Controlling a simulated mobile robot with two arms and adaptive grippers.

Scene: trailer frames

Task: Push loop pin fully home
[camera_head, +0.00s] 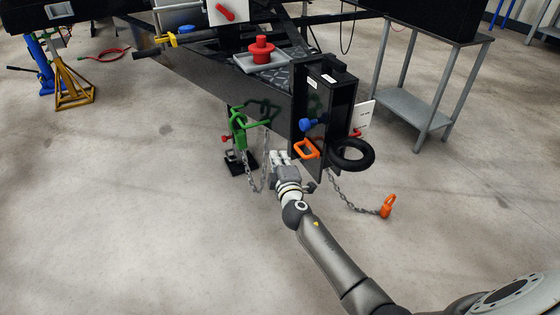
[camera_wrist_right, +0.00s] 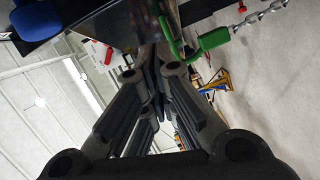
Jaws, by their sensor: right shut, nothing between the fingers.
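An orange loop (camera_head: 306,149), which looks like the loop pin, sticks out low on the left side of the black coupler block (camera_head: 338,100). How deep it sits cannot be told. My right gripper (camera_head: 282,156) is just left of and slightly below the loop, apart from it in the picture. In the right wrist view its fingers (camera_wrist_right: 158,80) come together, shut and empty, with the dark trailer body behind them. I cannot make out the orange loop in that view. My left gripper is not in view.
A blue knob (camera_head: 307,125) and black ring (camera_head: 351,155) are by the coupler. Chains hang either side, one from a green hook (camera_head: 238,128), one ending in an orange hook (camera_head: 387,207). A grey table (camera_head: 412,106) stands right. The front floor is clear.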

